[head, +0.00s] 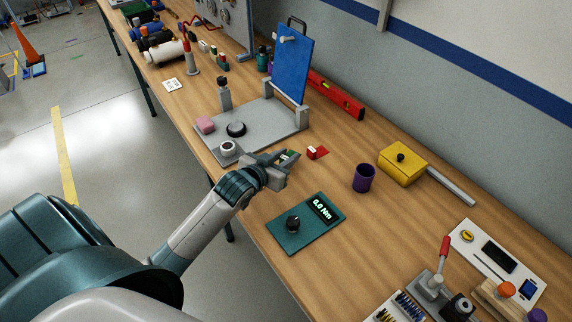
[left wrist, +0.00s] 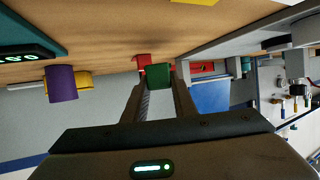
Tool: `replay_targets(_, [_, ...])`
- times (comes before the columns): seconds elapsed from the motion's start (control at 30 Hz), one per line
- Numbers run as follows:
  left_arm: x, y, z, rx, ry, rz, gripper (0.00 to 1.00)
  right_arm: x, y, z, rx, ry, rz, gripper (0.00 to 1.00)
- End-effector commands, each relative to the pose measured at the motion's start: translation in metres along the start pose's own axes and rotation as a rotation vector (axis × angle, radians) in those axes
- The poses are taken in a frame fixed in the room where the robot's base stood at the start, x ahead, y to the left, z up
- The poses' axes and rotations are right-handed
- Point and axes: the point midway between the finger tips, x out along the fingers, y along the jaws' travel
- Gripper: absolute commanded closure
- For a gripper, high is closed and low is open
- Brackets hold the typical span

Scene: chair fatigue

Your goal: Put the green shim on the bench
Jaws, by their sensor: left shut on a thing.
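The green shim (head: 290,154) is between the fingertips of my left gripper (head: 284,161), which is shut on it. In the left wrist view, the green shim (left wrist: 158,75) shows as a small green block between the two fingers (left wrist: 159,88). The gripper is low over the wooden bench (head: 270,196), just in front of the grey plate's right corner. I cannot tell whether the shim touches the bench. My right gripper is not in view.
A red shim (head: 317,152) lies just right of the gripper. The grey plate (head: 272,120) with its blue upright panel (head: 291,68) stands behind. A teal torque meter (head: 297,235), a purple cup (head: 364,178) and a yellow box (head: 402,165) are nearby. Bare bench lies between them.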

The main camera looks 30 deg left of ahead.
Motion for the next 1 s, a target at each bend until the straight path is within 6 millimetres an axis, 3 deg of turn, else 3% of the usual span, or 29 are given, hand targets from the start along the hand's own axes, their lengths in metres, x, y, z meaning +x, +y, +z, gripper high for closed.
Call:
replay_targets(0.3, [0.012, 0.000, 0.030, -0.001, -0.002, 0.000, 0.99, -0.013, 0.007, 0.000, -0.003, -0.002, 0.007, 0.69])
replay_targets(0.73, [0.015, 0.000, 0.036, 0.000, -0.001, 0.000, 0.99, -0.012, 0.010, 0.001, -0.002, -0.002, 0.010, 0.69])
replay_targets(0.77, [0.015, 0.000, 0.036, 0.000, -0.001, 0.000, 0.73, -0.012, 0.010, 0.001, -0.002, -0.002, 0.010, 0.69])
replay_targets(0.83, [0.014, 0.000, 0.035, 0.000, -0.001, 0.000, 0.57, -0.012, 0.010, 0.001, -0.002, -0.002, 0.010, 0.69])
replay_targets(1.0, [0.014, 0.000, 0.035, 0.000, -0.001, 0.000, 0.57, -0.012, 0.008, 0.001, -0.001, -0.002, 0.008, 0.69])
